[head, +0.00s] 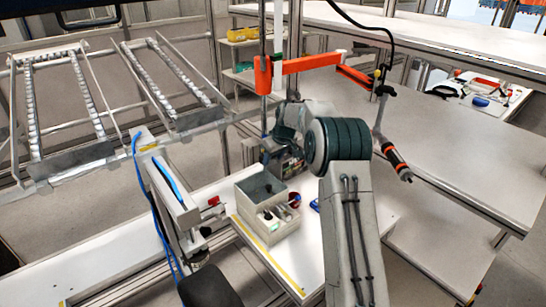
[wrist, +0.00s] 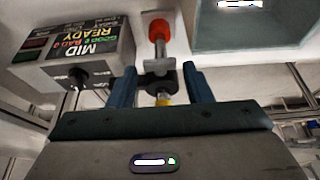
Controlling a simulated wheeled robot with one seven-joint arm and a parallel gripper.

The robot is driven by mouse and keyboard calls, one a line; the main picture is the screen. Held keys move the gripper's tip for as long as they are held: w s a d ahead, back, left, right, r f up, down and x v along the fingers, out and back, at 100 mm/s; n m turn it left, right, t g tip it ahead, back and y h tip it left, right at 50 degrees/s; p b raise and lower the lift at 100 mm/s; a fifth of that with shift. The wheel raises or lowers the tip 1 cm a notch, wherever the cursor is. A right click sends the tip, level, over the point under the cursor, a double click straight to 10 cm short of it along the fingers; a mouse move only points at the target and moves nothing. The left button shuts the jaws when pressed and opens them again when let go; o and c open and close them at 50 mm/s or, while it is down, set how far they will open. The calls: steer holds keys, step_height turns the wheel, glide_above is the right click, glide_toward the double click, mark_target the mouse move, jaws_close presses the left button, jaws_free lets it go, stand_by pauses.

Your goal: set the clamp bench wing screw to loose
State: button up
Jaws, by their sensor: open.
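In the wrist view, my gripper (wrist: 161,75) is open, with one blue finger on each side of a small fixture. The fixture has a red knob (wrist: 157,30) on a metal shaft. Below it a dark cross-piece (wrist: 156,83), which looks like the wing screw, sits between the fingers, with a yellow part (wrist: 163,100) under it. A gap shows beside the right finger; whether the left finger touches is unclear. The screw's setting cannot be read. In the head view, my arm hides the fingertips and the screw.
A grey box (wrist: 85,55) with a dark knob and a label reading MID READY stands close left of the fingers. In the head view, a divided bin (head: 262,228) with small parts stands on the white bench (head: 300,250). An orange jointed arm (head: 312,64) hangs behind mine.

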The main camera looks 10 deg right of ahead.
steer(key=shift+w+a+f, duration=0.1)
steer(key=shift+w+f, duration=0.1)
steer(key=shift+f, duration=0.25)
steer(key=c, duration=0.7)
steer(key=shift+y, duration=0.3)
steer(key=shift+w+d+m+g+y+p, duration=0.15)
steer(key=shift+d+m+g+y+p, duration=0.2)
steer(key=shift+y+p, duration=0.45)
steer(key=shift+w+d+m+g+y+p, duration=0.2)
steer(key=shift+g+y+p, duration=0.35)
steer(key=shift+y+p, duration=0.4)
steer(key=shift+d+f+m+g+y+p, duration=0.2)
steer(key=shift+g+y, duration=0.1)
steer(key=shift+y, duration=0.45)
steer(key=shift+d+f+m+g+y+p, duration=0.1)
steer(key=shift+f+m+g+y+p, duration=0.15)
steer(key=shift+y, duration=0.45)
steer(key=shift+g+y, duration=0.25)
steer(key=shift+y, duration=0.25)
